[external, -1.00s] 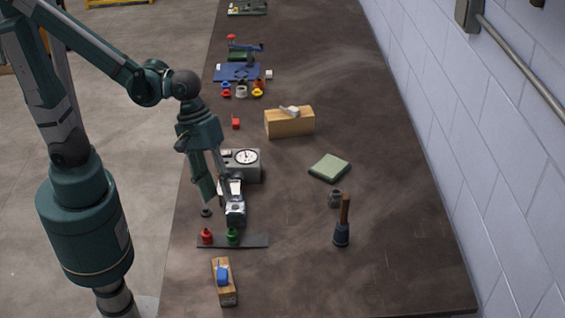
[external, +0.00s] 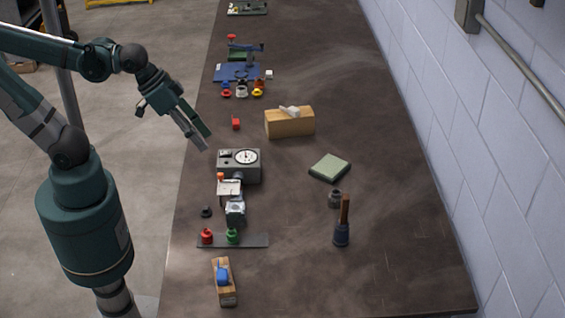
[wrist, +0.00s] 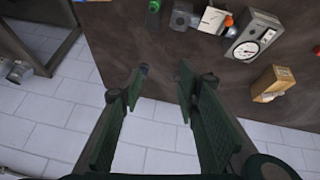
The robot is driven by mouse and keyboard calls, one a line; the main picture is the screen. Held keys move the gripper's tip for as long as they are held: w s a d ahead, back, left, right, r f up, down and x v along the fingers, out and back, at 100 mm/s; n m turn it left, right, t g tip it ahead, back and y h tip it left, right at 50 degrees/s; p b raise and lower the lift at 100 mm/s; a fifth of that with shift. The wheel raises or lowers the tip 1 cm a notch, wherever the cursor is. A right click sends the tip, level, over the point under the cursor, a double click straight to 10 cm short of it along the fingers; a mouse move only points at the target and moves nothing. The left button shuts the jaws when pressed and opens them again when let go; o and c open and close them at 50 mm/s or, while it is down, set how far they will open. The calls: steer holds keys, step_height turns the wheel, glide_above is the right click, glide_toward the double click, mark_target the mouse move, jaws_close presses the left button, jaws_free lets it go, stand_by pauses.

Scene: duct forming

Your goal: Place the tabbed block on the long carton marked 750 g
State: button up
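A tan box-shaped carton (external: 289,123) lies on the bench, with a pale grey piece (external: 290,111) on top; the carton also shows in the wrist view (wrist: 272,84). Nearer the front, a narrow brown block (external: 224,288) has a blue piece (external: 222,274) on it. A small red block with a raised top (external: 236,123) stands left of the carton. No 750 g marking is legible, and I cannot tell for sure which piece is the tabbed block. My gripper (external: 204,144) is raised near the bench's left edge; its fingers (wrist: 160,75) are apart, with nothing between them.
A grey dial instrument (external: 240,166) stands beside a pale plate with an orange piece (external: 220,176) and a grey metal block (external: 235,212). Red and green bottles (external: 232,237) stand on a dark strip.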

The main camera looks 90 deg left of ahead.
steer(key=shift+s+a+r+m+t+y, duration=0.15)
steer(key=shift+s+a+r+m+t, duration=0.1)
steer(key=shift+s+a+m, duration=0.25)
steer(key=shift+s+a+r+m+t+y, duration=0.15)
steer(key=shift+s+a+r+m, duration=0.1)
steer(key=shift+a+m, duration=0.4)
step_height(320, 180, down, 6)
steer(key=b, duration=0.5)
steer(key=shift+r+b, duration=0.1)
steer(key=shift+b, duration=0.3)
stand_by(0.4)
